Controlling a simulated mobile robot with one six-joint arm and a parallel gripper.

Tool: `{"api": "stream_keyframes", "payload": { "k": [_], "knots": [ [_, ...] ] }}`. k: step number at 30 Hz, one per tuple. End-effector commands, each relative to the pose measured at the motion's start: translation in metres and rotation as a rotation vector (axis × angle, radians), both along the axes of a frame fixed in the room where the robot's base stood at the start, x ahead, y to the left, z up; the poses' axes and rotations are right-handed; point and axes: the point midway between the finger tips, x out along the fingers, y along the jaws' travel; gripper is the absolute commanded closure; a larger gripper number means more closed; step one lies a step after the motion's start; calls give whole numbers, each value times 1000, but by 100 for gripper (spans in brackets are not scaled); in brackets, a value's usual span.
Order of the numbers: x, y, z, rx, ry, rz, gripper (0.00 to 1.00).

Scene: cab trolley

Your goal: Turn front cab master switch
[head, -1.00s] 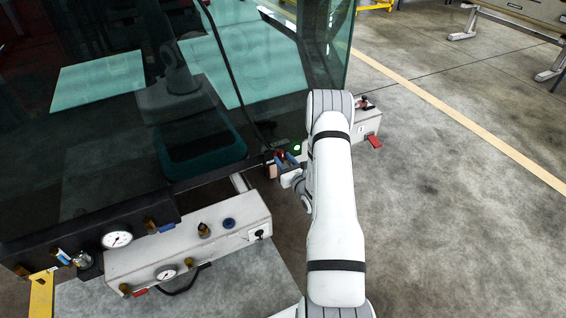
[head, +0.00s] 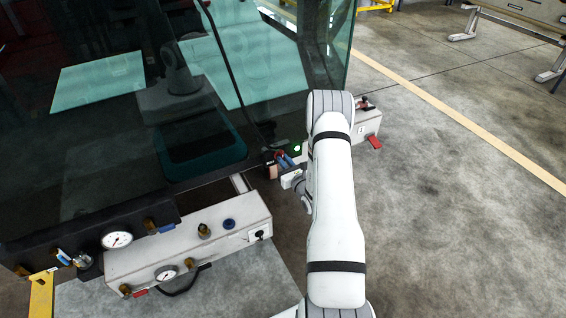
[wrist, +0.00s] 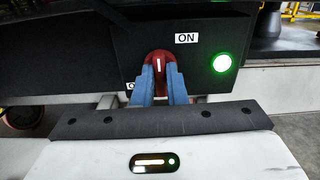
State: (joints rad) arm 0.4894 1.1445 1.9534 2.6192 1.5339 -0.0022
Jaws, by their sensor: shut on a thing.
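The master switch is a red knob (wrist: 159,66) with a white line mark, on a dark panel (wrist: 220,35). Its white line stands about upright in the wrist view. An "ON" label (wrist: 186,38) is above and right of the knob. Another label (wrist: 131,86) at lower left is mostly hidden by a finger. A round lamp (wrist: 222,63) glows green to the right; it also shows in the head view (head: 297,148). My gripper (wrist: 160,82) has its blue fingers shut on the knob, one each side. In the head view my gripper (head: 284,161) is partly hidden by my arm.
A white box with gauges and valves (head: 190,240) is at lower left. The dark glass cab (head: 120,110) fills the upper left. A white box with a red lever (head: 366,125) stands right of the panel, beyond my arm. The floor (head: 460,220) at right is clear.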

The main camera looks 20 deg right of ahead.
Motion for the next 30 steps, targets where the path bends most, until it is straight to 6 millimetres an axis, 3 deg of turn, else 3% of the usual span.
{"api": "stream_keyframes", "payload": {
  "k": [11, 30],
  "knots": [
    [0, 3, -3, -227, -6, 6, 100],
    [0, 5, -6, -836, -27, 3, 100]
  ]
}}
